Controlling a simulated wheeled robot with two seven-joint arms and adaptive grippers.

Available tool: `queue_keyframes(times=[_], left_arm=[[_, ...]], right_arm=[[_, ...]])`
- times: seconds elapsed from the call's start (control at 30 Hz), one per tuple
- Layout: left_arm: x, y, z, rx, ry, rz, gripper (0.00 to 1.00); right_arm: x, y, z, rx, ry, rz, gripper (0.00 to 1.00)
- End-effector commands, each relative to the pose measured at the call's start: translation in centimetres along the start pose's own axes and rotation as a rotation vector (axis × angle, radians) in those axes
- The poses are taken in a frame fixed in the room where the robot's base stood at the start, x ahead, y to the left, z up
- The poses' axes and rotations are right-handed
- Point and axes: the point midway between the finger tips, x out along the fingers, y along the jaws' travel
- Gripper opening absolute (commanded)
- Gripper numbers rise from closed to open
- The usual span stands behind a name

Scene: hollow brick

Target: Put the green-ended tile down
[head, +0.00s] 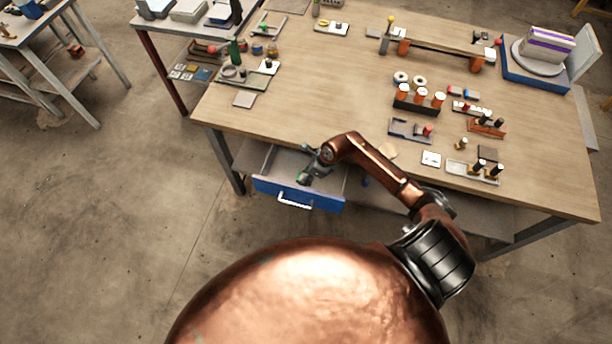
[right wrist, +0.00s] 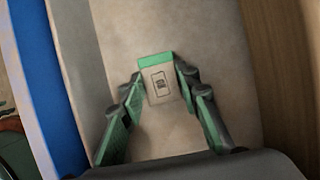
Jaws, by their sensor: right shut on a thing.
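The green-ended tile (right wrist: 161,82) shows in the right wrist view as a pale block with a green end and a small dark printed mark. My right gripper (right wrist: 160,85) is shut on it, with one finger at each side. In the head view, my right gripper (head: 305,178) is over the open blue-fronted drawer (head: 270,188), and the tile cannot be made out there. The drawer's pale floor (right wrist: 110,40) lies below the tile. I cannot tell whether the tile touches it. My left gripper is not in view.
The wooden table (head: 330,80) stands above the drawer, its front edge close to my right arm. Orange cylinders in a dark rack (head: 418,102) and small trays stand on its right part. A green bottle (head: 234,52) stands at the left. The table's middle is clear.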

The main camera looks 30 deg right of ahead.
Motion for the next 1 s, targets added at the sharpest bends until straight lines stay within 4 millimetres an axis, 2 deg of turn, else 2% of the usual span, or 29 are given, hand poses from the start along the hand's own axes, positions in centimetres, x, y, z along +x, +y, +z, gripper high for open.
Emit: queue_keyframes(times=[0.3, 0.33, 0.57, 0.87, 1.0], left_arm=[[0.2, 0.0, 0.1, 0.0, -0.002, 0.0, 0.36], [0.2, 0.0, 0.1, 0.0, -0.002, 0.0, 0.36], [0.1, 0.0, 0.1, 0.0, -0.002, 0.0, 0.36], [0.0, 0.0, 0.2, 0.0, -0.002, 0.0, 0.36], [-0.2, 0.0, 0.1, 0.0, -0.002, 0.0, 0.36]], right_arm=[[0.2, -0.1, -0.1, -0.001, 0.0, -0.002, 0.04], [0.2, -0.1, -0.1, -0.001, 0.0, -0.001, 0.31], [0.1, -0.1, -0.1, -0.001, -0.001, -0.001, 0.47], [0.0, -0.1, 0.0, 0.0, -0.001, -0.001, 0.47], [-1.2, -0.2, 0.0, -0.001, -0.001, -0.005, 0.47]])
